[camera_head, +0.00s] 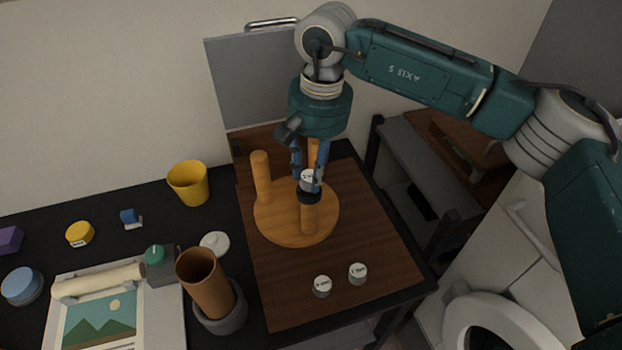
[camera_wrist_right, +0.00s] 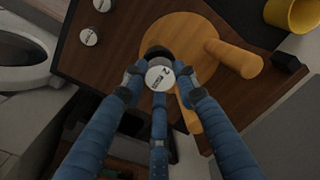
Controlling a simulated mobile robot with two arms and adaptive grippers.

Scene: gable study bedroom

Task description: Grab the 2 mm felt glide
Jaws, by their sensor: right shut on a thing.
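My right gripper (camera_head: 307,178) is shut on a small white round felt glide (camera_wrist_right: 160,77); the wrist view shows a "2" on its label. The glide also shows between the fingers in the head view (camera_head: 308,177). An upturned wooden stool, a round orange-brown disc (camera_head: 270,225) with upright legs, stands on the brown board. The held glide is right over the dark-topped front leg (camera_head: 310,218); I cannot tell whether they touch. Two other white labelled glides, one left (camera_head: 322,286) and one right (camera_head: 358,273), stand on the board. My left gripper is out of view.
A yellow cup (camera_head: 188,184), a white lid (camera_head: 214,243), a brown cylinder (camera_head: 207,283) in a grey holder and a picture frame (camera_head: 100,318) are on the black desk to the left. A grey panel (camera_head: 255,80) stands behind. The board (camera_head: 385,240) is clear around the right side.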

